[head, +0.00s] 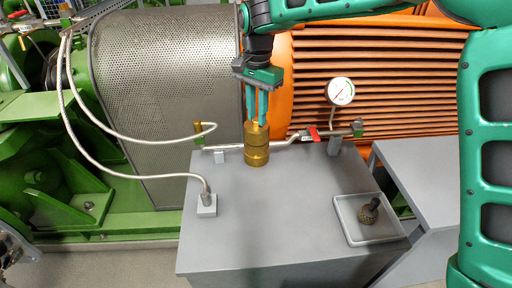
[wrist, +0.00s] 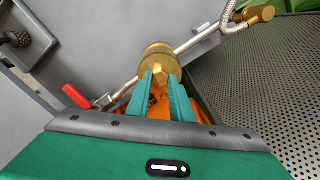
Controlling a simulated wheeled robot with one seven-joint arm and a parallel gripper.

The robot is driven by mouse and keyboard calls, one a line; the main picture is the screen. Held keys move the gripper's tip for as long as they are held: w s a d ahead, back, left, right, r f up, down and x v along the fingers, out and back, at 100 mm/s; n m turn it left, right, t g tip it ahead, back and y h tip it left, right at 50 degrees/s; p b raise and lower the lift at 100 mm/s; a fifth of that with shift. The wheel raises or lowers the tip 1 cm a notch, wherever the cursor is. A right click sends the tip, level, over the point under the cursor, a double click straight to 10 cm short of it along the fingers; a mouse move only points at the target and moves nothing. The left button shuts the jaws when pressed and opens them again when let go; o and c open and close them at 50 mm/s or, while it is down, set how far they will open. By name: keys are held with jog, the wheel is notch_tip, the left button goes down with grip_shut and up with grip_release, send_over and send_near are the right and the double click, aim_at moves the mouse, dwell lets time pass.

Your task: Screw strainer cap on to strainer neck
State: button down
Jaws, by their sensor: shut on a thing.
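The brass strainer cap (head: 256,131) sits at the top of the brass strainer neck (head: 256,157), which stands upright on the grey bench. My gripper (head: 257,118) reaches straight down from above, with its two green fingers shut on the cap's top. In the wrist view, the fingertips of my gripper (wrist: 161,80) close on the cap's hex top (wrist: 161,79), with the round brass body (wrist: 158,52) behind it. The cap looks upright and in line with the neck. I cannot tell how deep the thread is engaged.
A pipe with a red-handled valve (head: 310,134) and a pressure gauge (head: 341,91) runs right of the strainer. Braided hoses (head: 127,173) arc on the left. A grey tray (head: 366,239) holds a dark knobbed part (head: 370,211). The bench's front (head: 265,225) is clear.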

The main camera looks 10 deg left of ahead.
jog(key=m, duration=0.3)
jog(key=shift+w+d+m, duration=0.1)
jog(key=shift+d+m, duration=0.05)
jog(key=shift+m, duration=0.15)
jog(key=c, duration=1.5)
grip_release()
jog(key=c, duration=0.3)
